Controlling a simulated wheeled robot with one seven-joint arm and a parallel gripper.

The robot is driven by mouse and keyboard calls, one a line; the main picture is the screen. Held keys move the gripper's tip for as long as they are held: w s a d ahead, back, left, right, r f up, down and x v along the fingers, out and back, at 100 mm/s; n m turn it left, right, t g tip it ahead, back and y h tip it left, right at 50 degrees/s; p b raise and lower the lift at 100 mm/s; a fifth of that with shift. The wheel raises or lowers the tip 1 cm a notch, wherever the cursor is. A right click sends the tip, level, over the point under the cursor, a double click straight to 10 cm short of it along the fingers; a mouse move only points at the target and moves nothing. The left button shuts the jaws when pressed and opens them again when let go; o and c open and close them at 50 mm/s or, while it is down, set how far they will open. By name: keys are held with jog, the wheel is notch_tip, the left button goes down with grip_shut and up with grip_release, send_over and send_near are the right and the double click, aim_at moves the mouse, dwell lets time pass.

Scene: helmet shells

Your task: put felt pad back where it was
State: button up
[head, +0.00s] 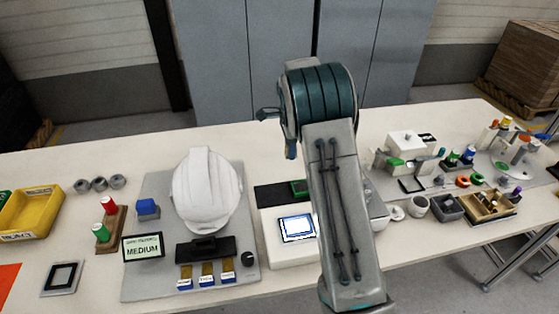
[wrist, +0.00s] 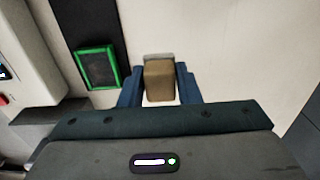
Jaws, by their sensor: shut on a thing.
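My gripper (wrist: 158,84) is shut on a tan-brown block-shaped piece (wrist: 159,82), the only thing in view that fits the felt pad. Its two blue-grey fingers press on the piece's left and right sides. A pale grey patch shows just beyond the piece's far edge; I cannot tell whether it is part of it. The piece is over or on the cream table surface, and I cannot tell whether it touches. In the wrist view it is right of a green-framed dark square (wrist: 97,67) on a black strip. In the head view my arm hides the piece.
A white helmet shell (head: 206,192) stands on a grey board (head: 150,290) left of my arm. A device with a lit screen (head: 297,228) is close beside my arm. A yellow bin (head: 30,213) is far left. Several small parts and a wooden tray (head: 490,207) crowd the right.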

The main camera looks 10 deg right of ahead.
aim_at(279, 169)
jog(key=a+f, duration=0.1)
jog(key=w+a+f, duration=0.1)
jog(key=a, duration=0.1)
jog(key=shift+w, duration=0.15)
jog(key=shift+a+f, duration=0.1)
jog(key=shift+f, duration=0.05)
jog(key=shift+f+p, duration=0.35)
jog(key=shift+f, duration=1.5)
jog(key=shift+f, duration=0.1)
jog(key=o, duration=0.9)
jog(key=shift+f, duration=0.1)
jog(key=shift+o, duration=0.2)
